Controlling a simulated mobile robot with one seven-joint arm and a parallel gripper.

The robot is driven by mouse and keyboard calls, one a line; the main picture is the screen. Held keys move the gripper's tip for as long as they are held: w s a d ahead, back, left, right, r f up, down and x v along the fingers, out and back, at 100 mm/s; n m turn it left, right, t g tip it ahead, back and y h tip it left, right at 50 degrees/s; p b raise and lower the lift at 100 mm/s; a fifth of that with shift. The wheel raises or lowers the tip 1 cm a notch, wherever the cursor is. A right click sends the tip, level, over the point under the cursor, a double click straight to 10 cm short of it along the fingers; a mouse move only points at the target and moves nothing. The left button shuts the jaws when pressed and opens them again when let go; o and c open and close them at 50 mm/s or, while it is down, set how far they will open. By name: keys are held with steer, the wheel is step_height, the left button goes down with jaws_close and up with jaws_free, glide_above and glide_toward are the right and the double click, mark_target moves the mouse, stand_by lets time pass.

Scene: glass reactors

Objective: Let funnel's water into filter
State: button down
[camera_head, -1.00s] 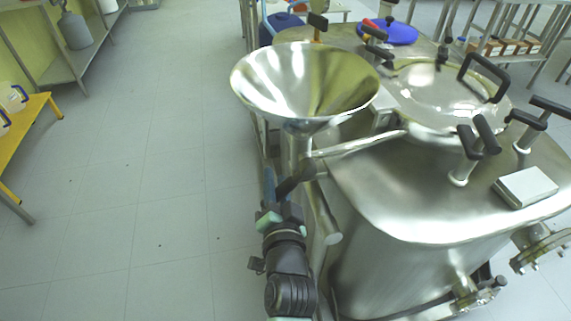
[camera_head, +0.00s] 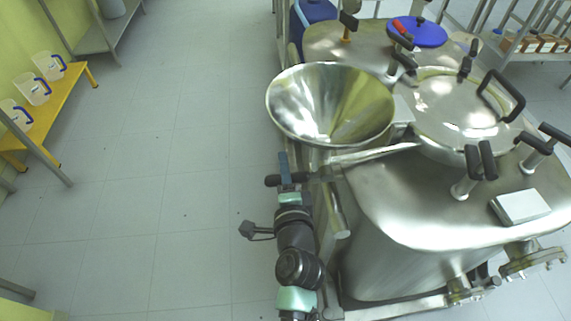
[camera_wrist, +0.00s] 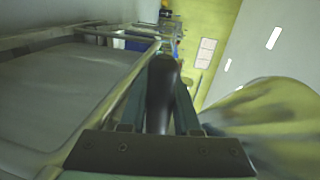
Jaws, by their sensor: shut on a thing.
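The wide steel funnel (camera_head: 330,105) stands at the left side of a large steel vessel (camera_head: 400,240), which looks like the filter. The funnel's inside is shiny, and I cannot tell whether water is in it. A steel pipe (camera_head: 375,154) runs from below the funnel toward the vessel's top. My gripper (camera_head: 284,174) is below the funnel, shut on a dark valve handle (camera_head: 271,181). In the wrist view, the dark handle (camera_wrist: 161,95) lies between my two fingers (camera_wrist: 160,90). The valve body is mostly hidden.
A second steel vessel with a blue lid (camera_head: 416,32) stands behind. A yellow bench (camera_head: 45,112) with clear jugs is at the left. The floor (camera_head: 165,190) left of my arm is clear.

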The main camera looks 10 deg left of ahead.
steer(key=shift+r+m, duration=0.25)
steer(key=shift+m, duration=0.05)
steer(key=c, duration=0.6)
jaws_free()
steer(key=b+v, duration=0.1)
steer(key=v, duration=1.2)
steer(key=shift+d, duration=0.1)
steer(key=shift+f, duration=0.1)
